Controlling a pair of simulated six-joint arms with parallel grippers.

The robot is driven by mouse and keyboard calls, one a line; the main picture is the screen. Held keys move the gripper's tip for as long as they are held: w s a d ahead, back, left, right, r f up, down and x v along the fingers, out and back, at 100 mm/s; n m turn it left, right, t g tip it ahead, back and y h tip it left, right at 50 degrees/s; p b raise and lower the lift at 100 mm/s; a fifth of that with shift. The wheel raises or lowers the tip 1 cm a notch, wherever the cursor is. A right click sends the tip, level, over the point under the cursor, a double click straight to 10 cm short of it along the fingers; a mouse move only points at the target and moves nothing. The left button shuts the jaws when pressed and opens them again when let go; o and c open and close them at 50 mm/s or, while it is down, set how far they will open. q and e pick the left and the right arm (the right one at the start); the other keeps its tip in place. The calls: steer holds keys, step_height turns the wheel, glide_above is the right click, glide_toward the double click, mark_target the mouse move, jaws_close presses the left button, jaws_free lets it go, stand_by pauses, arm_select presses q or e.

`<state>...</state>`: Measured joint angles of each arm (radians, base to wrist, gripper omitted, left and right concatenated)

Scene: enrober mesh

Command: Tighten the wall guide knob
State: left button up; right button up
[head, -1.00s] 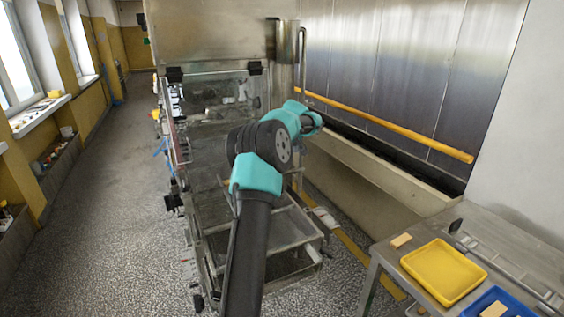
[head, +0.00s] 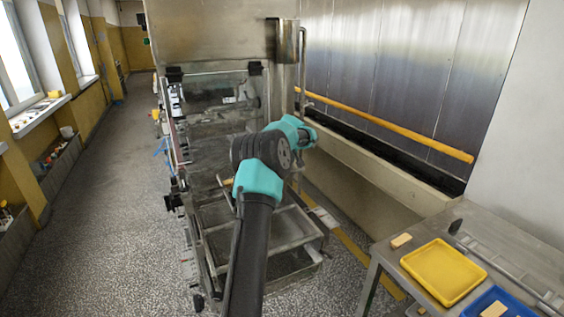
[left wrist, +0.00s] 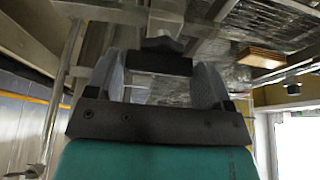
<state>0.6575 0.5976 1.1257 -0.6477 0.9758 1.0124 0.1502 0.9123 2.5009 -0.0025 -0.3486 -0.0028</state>
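My left gripper (left wrist: 160,82) shows in the left wrist view with its two pale grey fingers spread well apart. A dark bar-like piece (left wrist: 160,64) shows between the fingers, under a dark tapered fitting (left wrist: 164,43). I cannot tell whether this piece is the wall guide knob, or whether the fingers touch it. In the head view, one black and teal arm of mine reaches up to the steel enrober frame (head: 212,255). Its fingers are hidden behind its own links, and no knob can be made out there. My right gripper is not seen.
A steel table (head: 407,256) at the lower right holds a yellow tray (head: 443,270) and a blue tray (head: 505,297). A yellow rail (head: 390,127) runs along the steel wall. The floor aisle (head: 110,220) left of the machine is clear.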

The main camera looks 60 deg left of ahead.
arm_select(q)
steer(key=c, duration=0.6)
steer(key=shift+o, duration=0.2)
steer(key=shift+m, duration=0.4)
steer(key=m+t, duration=0.1)
steer(key=m, duration=0.1)
steer(key=shift+m, duration=0.3)
steer(key=m+t+h, duration=0.1)
steer(key=m, duration=0.3)
steer(key=shift+s+a+t, duration=0.1)
steer(key=shift+t, duration=0.3)
steer(key=m+h, duration=0.1)
steer(key=m, duration=0.1)
steer(key=m+t+h, duration=0.1)
steer(key=m, duration=0.2)
steer(key=shift+a, duration=0.1)
steer(key=m+h, duration=0.2)
steer(key=m, duration=0.3)
steer(key=shift+m, duration=0.3)
